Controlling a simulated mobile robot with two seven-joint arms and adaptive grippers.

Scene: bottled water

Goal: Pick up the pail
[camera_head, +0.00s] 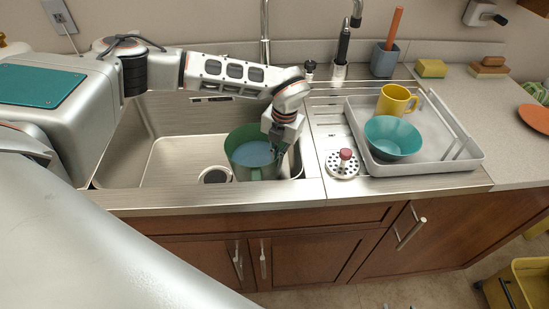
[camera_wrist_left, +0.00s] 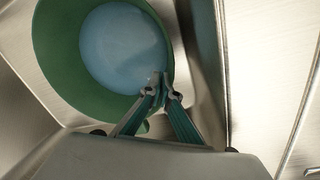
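The green pail (camera_head: 238,138) stands in the sink basin, near its right wall, with blue water or a blue bottom showing inside. It also shows in the left wrist view, where the pail (camera_wrist_left: 62,55) is seen from above. My left gripper (camera_head: 281,152) reaches down at the pail's right side. In the left wrist view, the fingertips of my left gripper (camera_wrist_left: 164,88) are close together at the pail's rim, one inside and one outside, pinching the wall. The pail's base is partly hidden. My right gripper is not in view.
The metal sink (camera_head: 165,160) surrounds the pail, with a faucet (camera_head: 265,40) behind it. To the right is a grey dish tray (camera_head: 440,163) with a teal bowl (camera_head: 392,138) and a yellow mug (camera_head: 396,100). A strainer plug (camera_head: 343,163) lies on the drainboard.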

